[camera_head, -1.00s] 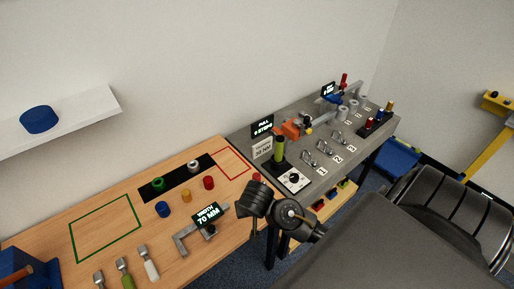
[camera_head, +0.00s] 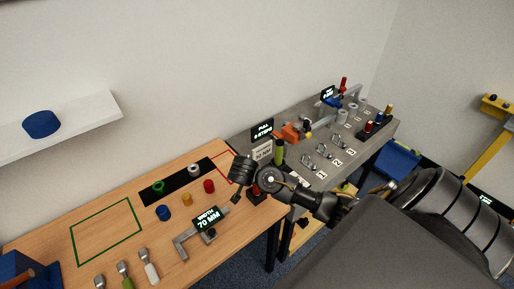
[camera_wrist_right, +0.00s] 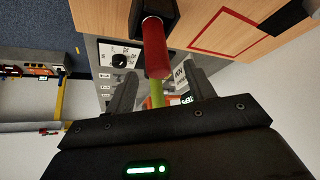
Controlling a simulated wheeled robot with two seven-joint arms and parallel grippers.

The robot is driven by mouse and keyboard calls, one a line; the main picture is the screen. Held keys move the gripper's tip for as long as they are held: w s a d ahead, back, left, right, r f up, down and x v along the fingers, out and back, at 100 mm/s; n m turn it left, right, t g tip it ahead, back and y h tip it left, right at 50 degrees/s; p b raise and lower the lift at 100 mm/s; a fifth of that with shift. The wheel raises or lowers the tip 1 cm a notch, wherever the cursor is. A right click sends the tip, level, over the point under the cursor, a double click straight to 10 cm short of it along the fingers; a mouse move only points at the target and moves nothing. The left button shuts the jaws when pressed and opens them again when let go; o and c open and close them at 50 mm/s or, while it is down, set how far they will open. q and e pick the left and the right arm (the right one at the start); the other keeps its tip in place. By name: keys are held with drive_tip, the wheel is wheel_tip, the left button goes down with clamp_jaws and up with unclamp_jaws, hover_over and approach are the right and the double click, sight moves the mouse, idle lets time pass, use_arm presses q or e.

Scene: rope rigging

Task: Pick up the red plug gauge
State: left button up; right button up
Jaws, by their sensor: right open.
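The red plug gauge (camera_wrist_right: 154,47) is a red cylinder in the right wrist view, with its far end at a black holder (camera_wrist_right: 150,8) near the corner of the wooden table. My right gripper (camera_wrist_right: 158,76) is open and empty. Its two dark fingers lie either side of the gauge's near end, and I see no contact. In the head view my right arm reaches in from the lower right to this corner and mostly hides the gauge. My left gripper is not in view.
A green outlined area (camera_head: 107,232) is clear.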

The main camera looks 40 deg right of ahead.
drive_tip(key=shift+d+f+p, duration=0.2)
drive_tip(key=shift+f+p, duration=0.1)
drive_tip(key=p+x, duration=0.1)
drive_tip(key=x, duration=0.2)
drive_tip(key=shift+f, duration=0.4)
drive_tip(key=shift+w+d+f, duration=0.25)
drive_tip(key=shift+f, duration=0.25)
drive_tip(key=c, duration=1.2)
